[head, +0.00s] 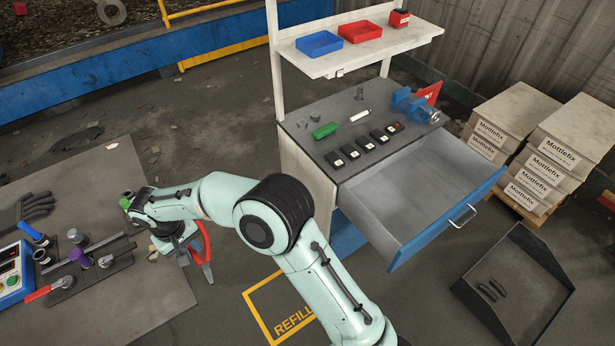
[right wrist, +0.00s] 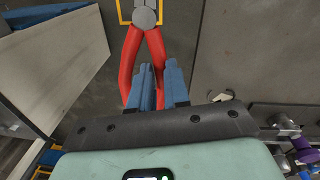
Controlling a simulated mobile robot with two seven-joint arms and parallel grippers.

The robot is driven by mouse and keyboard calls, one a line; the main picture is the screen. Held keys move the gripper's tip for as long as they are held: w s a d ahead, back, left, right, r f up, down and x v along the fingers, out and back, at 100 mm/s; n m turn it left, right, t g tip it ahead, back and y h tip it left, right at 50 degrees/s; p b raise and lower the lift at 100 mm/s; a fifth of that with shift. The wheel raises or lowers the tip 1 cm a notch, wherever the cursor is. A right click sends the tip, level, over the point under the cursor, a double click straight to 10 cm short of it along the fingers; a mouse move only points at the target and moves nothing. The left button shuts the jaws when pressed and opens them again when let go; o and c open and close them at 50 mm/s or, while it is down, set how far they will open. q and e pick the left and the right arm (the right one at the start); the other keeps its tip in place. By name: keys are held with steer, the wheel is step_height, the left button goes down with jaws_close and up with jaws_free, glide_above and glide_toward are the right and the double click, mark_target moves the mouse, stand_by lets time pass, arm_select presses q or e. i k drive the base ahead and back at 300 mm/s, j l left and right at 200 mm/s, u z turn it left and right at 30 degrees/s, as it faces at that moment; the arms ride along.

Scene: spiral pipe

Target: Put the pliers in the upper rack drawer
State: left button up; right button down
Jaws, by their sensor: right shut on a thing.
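The pliers (head: 207,243) have red handles and grey jaws. They hang from my right gripper (head: 187,256) beside the right edge of the left table in the head view. In the right wrist view, the blue fingers of my right gripper (right wrist: 160,86) are closed around one red handle of the pliers (right wrist: 129,62). The pliers' grey head is at the top of that view. The upper rack drawer (head: 474,214) has a blue front and stands pulled open to the right of my right arm. Its visible inside is empty. My left gripper is not in view.
The workbench top (head: 330,100) above the drawer holds a green object, several black blocks and a blue vise (head: 412,103). Stacked boxes (head: 540,150) and a dark tray (head: 520,290) stand right of the drawer. The left table (head: 100,290) carries tools and a glove.

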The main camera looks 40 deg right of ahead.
mark_target(392, 218)
steer(key=l+z, duration=0.15)
steer(key=z, duration=1.3)
steer(key=i+j+z, duration=0.1)
steer(key=i+z, duration=0.3)
steer(key=i+j+z, duration=0.3)
steer(key=i+z, duration=0.15)
steer(key=i+j, duration=0.2)
steer(key=j, duration=0.15)
